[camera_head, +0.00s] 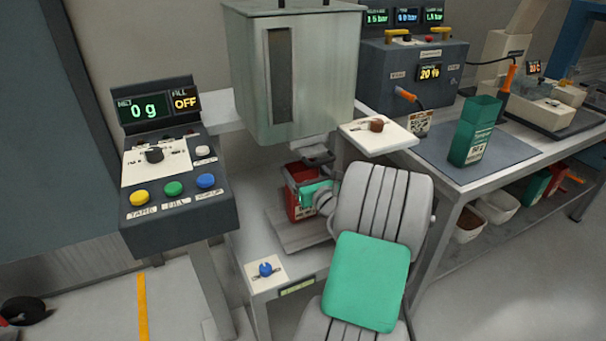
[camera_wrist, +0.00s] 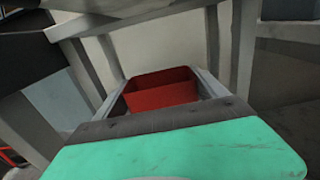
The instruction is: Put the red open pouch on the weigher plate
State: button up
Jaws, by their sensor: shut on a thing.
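The red open pouch (camera_head: 294,200) stands upright under the hopper's spout, above the grey weigher plate (camera_head: 292,232). I cannot tell whether its base touches the plate. My gripper (camera_head: 318,192), with green pads, is shut on the pouch from the right side. In the wrist view the pouch's open red mouth (camera_wrist: 162,92) shows between my fingers, just beyond the dark edge of my gripper. The pouch looks empty there. Part of its right side is hidden by my gripper in the head view.
A metal hopper (camera_head: 300,80) hangs right above the pouch, with little room. A control panel (camera_head: 170,180) at the left reads 0 g and fill OFF. A white plate with a brown knob (camera_head: 376,125) juts out at right. A green pouch (camera_head: 475,135) stands on the right bench.

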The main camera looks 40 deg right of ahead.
jog(key=shift+f, duration=0.1)
jog(key=o, duration=0.9)
jog(key=shift+s+r, duration=0.1)
jog(key=shift+r, duration=0.1)
jog(key=p+v, duration=0.1)
jog(key=v, duration=1.1)
